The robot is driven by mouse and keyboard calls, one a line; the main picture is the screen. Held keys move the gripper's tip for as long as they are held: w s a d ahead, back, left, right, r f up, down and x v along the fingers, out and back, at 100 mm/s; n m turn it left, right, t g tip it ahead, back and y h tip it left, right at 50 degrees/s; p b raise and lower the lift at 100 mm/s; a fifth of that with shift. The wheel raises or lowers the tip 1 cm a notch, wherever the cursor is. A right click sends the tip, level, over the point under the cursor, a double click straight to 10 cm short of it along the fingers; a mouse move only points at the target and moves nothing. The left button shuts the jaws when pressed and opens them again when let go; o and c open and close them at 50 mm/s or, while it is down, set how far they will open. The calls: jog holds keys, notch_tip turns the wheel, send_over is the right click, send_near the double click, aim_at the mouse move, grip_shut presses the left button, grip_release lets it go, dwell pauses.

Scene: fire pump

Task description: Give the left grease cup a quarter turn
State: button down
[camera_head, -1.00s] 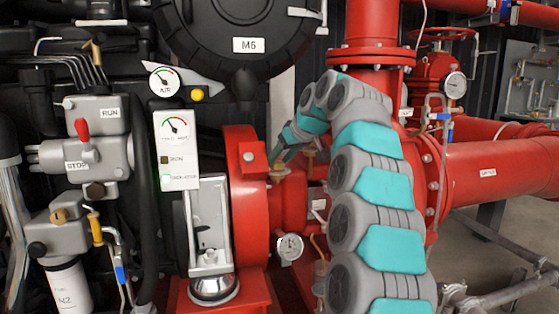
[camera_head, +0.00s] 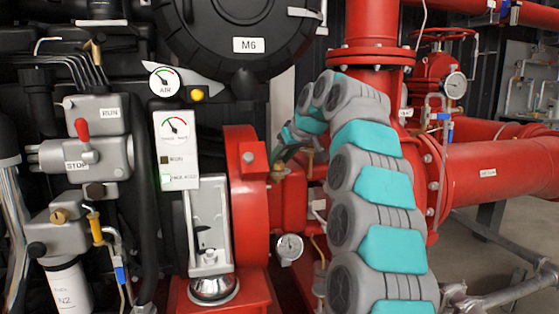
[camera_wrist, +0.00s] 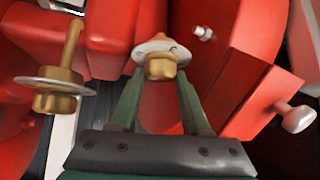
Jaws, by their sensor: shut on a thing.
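The left grease cup (camera_head: 278,172) is a small brass fitting on the red pump housing, just right of the round red guard. In the wrist view the two green fingers of my gripper (camera_wrist: 158,80) close in on either side of the cup's brass body. A second brass cup (camera_wrist: 58,92) with a grey disc and a stem stands apart at the left of that view. It is the right cup (camera_head: 308,160) in the head view.
The red guard (camera_head: 240,210) with a protruding bolt (camera_wrist: 298,118) stands close beside the held cup. A small gauge (camera_head: 290,247) hangs below. Large red pipes (camera_head: 490,170) lie to the right. My arm hides part of the pump.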

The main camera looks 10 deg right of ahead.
jog(key=shift+s+a+m+t+h, duration=0.15)
jog(key=shift+m+t+h, duration=0.45)
jog(key=shift+m+h, duration=1.35)
jog(key=shift+m+y, duration=0.25)
jog(key=c, duration=0.7)
grip_release()
jog(key=shift+o, duration=0.2)
jog(key=v, duration=0.7)
jog(key=shift+s+r, duration=0.25)
jog(key=shift+r, duration=0.1)
